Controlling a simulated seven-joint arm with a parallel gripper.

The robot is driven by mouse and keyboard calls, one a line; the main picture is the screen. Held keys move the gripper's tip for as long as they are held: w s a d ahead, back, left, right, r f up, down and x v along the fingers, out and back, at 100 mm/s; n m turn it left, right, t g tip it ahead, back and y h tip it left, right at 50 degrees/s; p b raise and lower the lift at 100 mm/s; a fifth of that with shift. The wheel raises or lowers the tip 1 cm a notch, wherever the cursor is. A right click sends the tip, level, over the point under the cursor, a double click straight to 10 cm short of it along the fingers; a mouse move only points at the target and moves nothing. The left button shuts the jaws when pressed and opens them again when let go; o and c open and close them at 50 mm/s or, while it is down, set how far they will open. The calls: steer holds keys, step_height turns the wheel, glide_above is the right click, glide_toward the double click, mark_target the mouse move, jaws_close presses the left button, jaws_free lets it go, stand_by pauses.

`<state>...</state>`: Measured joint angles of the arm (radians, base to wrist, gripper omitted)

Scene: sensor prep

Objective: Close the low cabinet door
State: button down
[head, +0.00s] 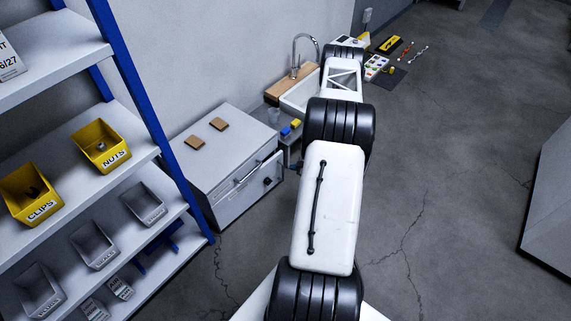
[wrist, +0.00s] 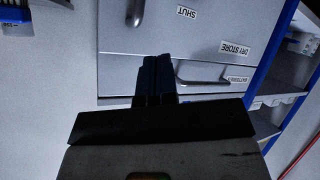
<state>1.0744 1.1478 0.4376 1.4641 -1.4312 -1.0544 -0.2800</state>
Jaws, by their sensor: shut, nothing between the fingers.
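The low grey cabinet (head: 215,155) stands against the wall in the head view, left of my arm. Its front carries a long bar handle (head: 250,172). In the wrist view, its pale front panels (wrist: 215,20) fill the upper middle, with labels reading SHUT, DRY STORE and BATTERIES. A curved handle (wrist: 205,82) lies just right of my fingers, and a dark handle (wrist: 135,12) is at the top. My gripper (wrist: 153,62) is shut and empty, its dark fingertips in front of the panels; contact cannot be told. The door's opening angle is unclear. My arm hides the gripper in the head view.
A blue-posted shelf (head: 135,85) with yellow and grey bins stands left of the cabinet; it also shows in the wrist view (wrist: 275,70). Two brown squares (head: 218,124) lie on the cabinet top. A sink (head: 298,95) stands beyond.

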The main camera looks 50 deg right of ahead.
mark_target(282, 161)
steer(key=s+d+f+m+t+h, duration=0.3)
steer(key=s+f+m+t+h, duration=0.2)
steer(key=m, duration=0.4)
step_height(282, 161, down, 2)
steer(key=shift+t, duration=0.7)
steer(key=shift+w, duration=0.15)
steer(key=w, duration=0.9)
steer(key=w+d, duration=0.1)
steer(key=w, duration=0.3)
steer(key=shift+w, duration=0.35)
